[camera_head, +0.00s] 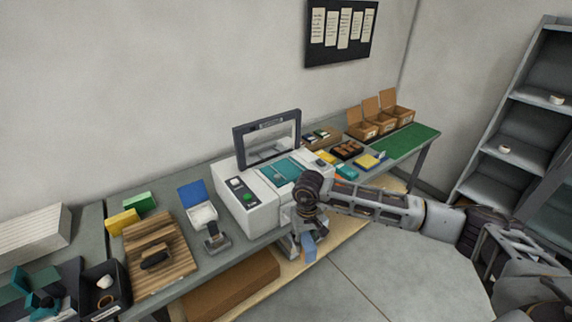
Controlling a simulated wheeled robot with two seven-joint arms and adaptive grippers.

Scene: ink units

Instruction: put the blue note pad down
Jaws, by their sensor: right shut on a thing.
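My right arm comes in from the right, and my right gripper (306,235) points down at the front edge of the bench, in front of the white machine. It is shut on a small blue thing, which looks like the blue note pad (309,251). The pad hangs below the fingers, tilted, its upper part hidden by the gripper. It appears apart from the bench top. My left gripper is not in view.
The white machine (262,208) with a raised frame lid stands behind my gripper. A wooden board (172,262) and an open blue-lidded box (203,215) are left. A green mat (408,140) and cardboard boxes (363,130) are at the far right. A lower shelf (340,232) runs beneath.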

